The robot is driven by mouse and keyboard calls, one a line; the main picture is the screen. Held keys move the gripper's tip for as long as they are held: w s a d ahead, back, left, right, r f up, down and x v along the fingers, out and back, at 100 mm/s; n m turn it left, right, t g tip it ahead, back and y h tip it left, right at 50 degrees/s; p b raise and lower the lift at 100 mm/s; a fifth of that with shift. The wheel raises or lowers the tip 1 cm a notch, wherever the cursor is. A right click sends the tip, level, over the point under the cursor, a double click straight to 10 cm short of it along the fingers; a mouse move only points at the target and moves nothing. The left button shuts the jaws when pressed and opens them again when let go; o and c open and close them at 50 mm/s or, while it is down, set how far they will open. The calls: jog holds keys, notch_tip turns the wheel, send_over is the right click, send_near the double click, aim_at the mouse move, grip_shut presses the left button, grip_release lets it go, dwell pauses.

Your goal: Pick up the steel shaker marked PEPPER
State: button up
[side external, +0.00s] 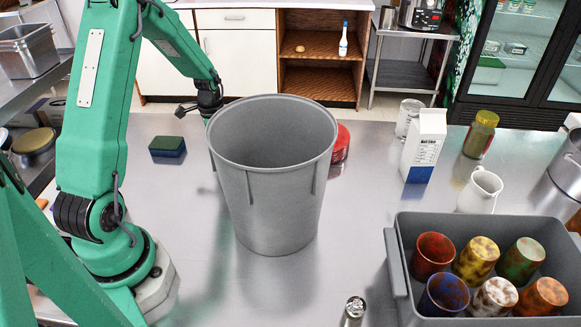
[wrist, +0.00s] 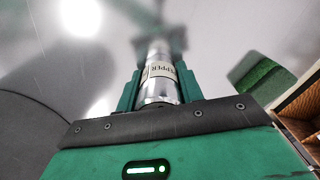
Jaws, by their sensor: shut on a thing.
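In the side external view the tall grey bin hides the gripper's fingers and this shaker; only my wrist shows behind the bin's left rim. I cannot tell whether the shaker touches the counter or is clear of it.
The grey bin (side external: 268,205) stands mid-counter in front of my gripper. A green-and-blue sponge (side external: 168,147) lies to the left, a red object (side external: 341,143) behind the bin. Another steel-topped shaker (side external: 353,311) stands at the front. A grey crate (side external: 396,262) of cups is at right.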

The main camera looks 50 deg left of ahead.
jog(key=shift+r, duration=0.75)
jog(key=r, duration=0.3)
jog(key=shift+d, duration=0.4)
jog(key=d+r, duration=0.6)
jog(key=d, duration=0.4)
jog(key=shift+w+d+r, duration=0.25)
jog(key=shift+w+d, duration=0.1)
jog(key=shift+d, duration=0.05)
